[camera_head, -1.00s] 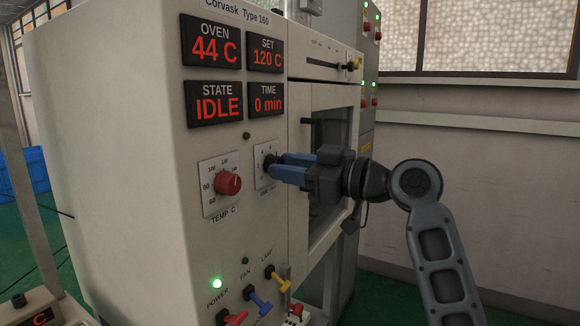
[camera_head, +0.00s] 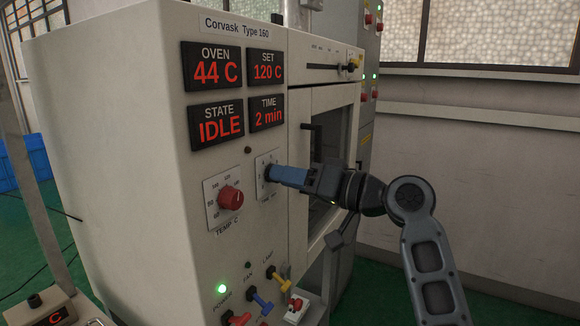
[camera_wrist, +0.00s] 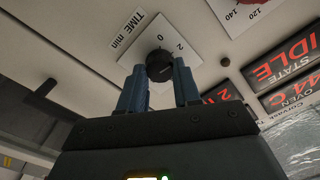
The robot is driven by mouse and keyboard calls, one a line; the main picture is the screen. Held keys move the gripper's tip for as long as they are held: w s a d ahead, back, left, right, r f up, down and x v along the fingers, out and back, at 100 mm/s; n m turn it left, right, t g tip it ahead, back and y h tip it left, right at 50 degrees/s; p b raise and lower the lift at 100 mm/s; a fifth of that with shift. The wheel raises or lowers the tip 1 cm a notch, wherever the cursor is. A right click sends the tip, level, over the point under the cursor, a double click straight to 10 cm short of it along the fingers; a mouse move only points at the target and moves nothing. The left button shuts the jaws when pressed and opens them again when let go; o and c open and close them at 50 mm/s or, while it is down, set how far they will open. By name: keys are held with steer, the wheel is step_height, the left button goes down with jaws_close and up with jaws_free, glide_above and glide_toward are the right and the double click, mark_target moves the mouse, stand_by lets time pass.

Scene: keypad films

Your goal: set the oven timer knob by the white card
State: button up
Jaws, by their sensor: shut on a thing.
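The timer knob is a black round knob in the wrist view (camera_wrist: 159,64). It sits on a white dial plate (camera_head: 262,186) marked TIME min, with 0 and 2 legible in the wrist view. My gripper (camera_head: 272,173) has its blue fingers shut on this knob, one on each side, also in the wrist view (camera_wrist: 159,78). In the head view the fingers hide most of the knob. The TIME display (camera_head: 268,114) reads 2 min. No white card with a readable setting shows in these frames.
Left of the timer dial is the red TEMP C knob (camera_head: 230,198). Displays above read OVEN 44 C, SET 120 C (camera_head: 267,68) and STATE IDLE (camera_head: 217,125). Red, blue and yellow switches (camera_head: 262,300) stick out below by a lit green lamp (camera_head: 222,289). A dark door handle (camera_head: 314,140) stands to the right.

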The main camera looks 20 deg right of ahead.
steer(key=shift+m+p, duration=1.8)
steer(key=shift+m, duration=2.8)
steer(key=o, duration=1.1)
steer(key=shift+c, duration=0.2)
steer(key=b+v, duration=0.2)
steer(key=v, duration=0.5)
steer(key=shift+s+d, duration=0.25)
steer(key=shift+s, duration=0.05)
